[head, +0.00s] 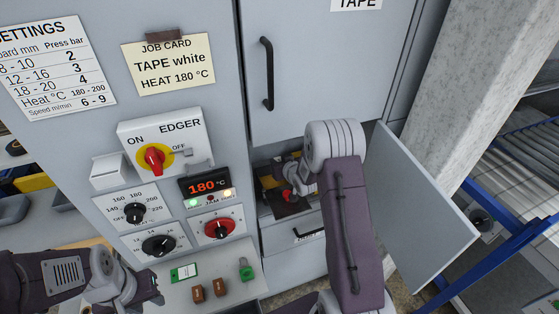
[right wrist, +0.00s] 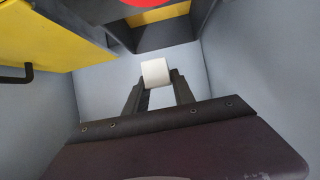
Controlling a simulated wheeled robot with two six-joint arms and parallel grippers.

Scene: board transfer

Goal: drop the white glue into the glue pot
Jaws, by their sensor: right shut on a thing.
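The white glue (right wrist: 155,73) is a small pale block held between the dark fingertips of my right gripper (right wrist: 156,84) in the right wrist view. In the head view my right arm reaches into the open compartment (head: 282,210) low in the machine; its fingertips and the glue cannot be made out there. I cannot single out the glue pot for certain; a dark recess with yellow sides (right wrist: 165,36) and a red round part lies beyond the glue, apart from it in the picture. My left gripper (head: 140,290) is at the lower left of the head view, its jaws unclear.
The compartment door (head: 420,215) stands open to the right of my right arm. Grey inner walls are close around the right gripper. The edger panel (head: 165,148) has knobs and a display reading 180 °C (head: 206,187). Small brown pieces (head: 208,290) lie on the ledge below.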

